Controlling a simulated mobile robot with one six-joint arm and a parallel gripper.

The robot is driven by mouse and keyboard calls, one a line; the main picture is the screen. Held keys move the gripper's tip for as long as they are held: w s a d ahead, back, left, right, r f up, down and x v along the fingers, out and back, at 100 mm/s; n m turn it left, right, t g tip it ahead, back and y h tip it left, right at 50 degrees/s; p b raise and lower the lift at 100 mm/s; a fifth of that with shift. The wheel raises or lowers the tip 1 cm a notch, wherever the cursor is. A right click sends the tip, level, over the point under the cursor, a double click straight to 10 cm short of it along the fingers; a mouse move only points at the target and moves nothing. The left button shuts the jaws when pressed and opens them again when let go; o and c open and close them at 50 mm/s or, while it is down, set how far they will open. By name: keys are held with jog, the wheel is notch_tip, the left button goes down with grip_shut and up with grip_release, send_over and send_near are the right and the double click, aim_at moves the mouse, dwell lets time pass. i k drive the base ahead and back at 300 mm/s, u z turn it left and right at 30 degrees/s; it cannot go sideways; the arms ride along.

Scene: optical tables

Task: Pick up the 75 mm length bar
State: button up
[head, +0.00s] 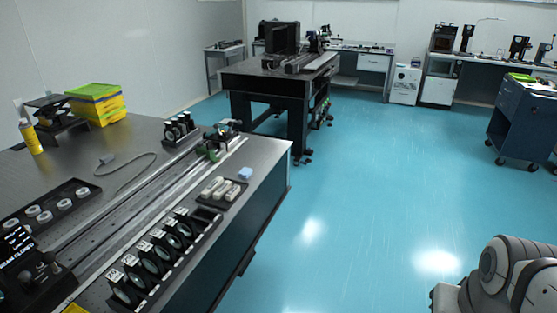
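I cannot pick out the 75 mm length bar for sure in the head view. A dark tray (239,199) with a few short pale pieces (212,188) lies near the right edge of the near optical table (135,148); I cannot tell what these pieces are. Other instruments stand on the far benches, too small to identify. Part of my arm shows at the lower right. My gripper is not in view.
The near table carries a long rail (120,215), a row of round optics (152,262), yellow-green boxes (97,104) and a yellow bottle (30,136). A black table (262,82) stands beyond, a blue cabinet (520,125) at right. The blue floor (390,190) between is clear.

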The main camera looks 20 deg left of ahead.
aim_at(232, 193)
jog(key=u, duration=0.65)
jog(key=i, duration=1.35)
jog(key=u, duration=1.2)
jog(key=i, duration=0.65)
jog(key=u, duration=0.35)
jog(key=k, duration=0.85)
jog(key=u, duration=0.2)
jog(key=i, duration=0.85)
jog(key=z, duration=0.05)
